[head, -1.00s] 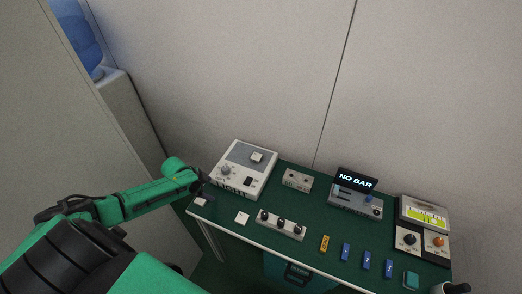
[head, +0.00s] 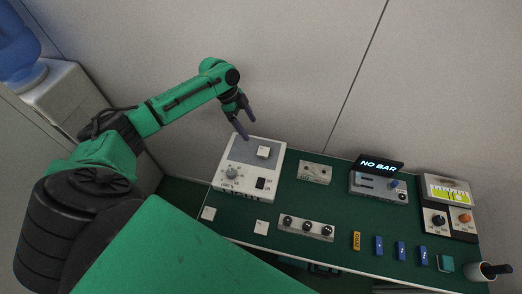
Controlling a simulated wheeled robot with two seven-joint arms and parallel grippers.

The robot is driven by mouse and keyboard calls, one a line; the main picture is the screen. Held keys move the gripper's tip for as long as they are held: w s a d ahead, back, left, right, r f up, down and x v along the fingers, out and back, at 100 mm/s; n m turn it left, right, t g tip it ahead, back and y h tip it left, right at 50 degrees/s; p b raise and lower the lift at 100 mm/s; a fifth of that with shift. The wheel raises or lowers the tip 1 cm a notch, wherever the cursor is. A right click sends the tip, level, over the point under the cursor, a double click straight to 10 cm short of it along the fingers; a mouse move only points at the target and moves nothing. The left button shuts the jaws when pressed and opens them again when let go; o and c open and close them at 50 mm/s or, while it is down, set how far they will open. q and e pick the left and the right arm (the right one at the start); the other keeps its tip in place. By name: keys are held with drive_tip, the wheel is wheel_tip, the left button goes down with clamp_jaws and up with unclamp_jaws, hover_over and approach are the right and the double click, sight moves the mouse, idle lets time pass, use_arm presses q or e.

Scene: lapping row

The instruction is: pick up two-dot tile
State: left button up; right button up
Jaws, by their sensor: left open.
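Three small white tiles are in the head view. One tile (head: 264,152) lies on the grey plate of the white "LIGHT" box, one tile (head: 208,213) lies at the table's left front corner, and one tile (head: 261,227) lies near the front edge. Their dots are too small to read, so I cannot tell which is the two-dot tile. My left gripper (head: 248,129) is open and empty, fingers pointing down, above the back of the white box (head: 229,187). It is apart from the tile there. My right gripper is not in view.
A block with several black knobs (head: 306,228), an orange piece (head: 356,241) and blue pieces (head: 400,251) line the front of the green table (head: 320,205). A small grey box (head: 315,172), "NO BAR" device (head: 379,187), gauge unit (head: 447,190) and cup (head: 480,271) stand right.

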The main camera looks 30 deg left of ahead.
use_arm(q)
drive_tip(key=b, duration=0.7)
hover_over(265, 151)
drive_tip(key=a, duration=0.3)
drive_tip(key=f, duration=0.8)
drive_tip(key=shift+s+d+f, duration=0.1)
drive_tip(key=shift+s, duration=0.15)
drive_tip(key=shift+f, duration=0.3)
drive_tip(key=b+x, duration=0.4)
drive_tip(key=b, duration=0.1)
drive_tip(key=shift+s+d+r, duration=0.1)
drive_tip(key=shift+s+d, duration=0.1)
drive_tip(key=shift+w+d+f, duration=0.1)
drive_tip(key=shift+d+f, duration=0.05)
drive_tip(key=shift+f, duration=0.1)
drive_tip(key=shift+w+r, duration=0.1)
drive_tip(key=shift+r, duration=0.15)
drive_tip(key=c, duration=1.3)
clamp_jaws()
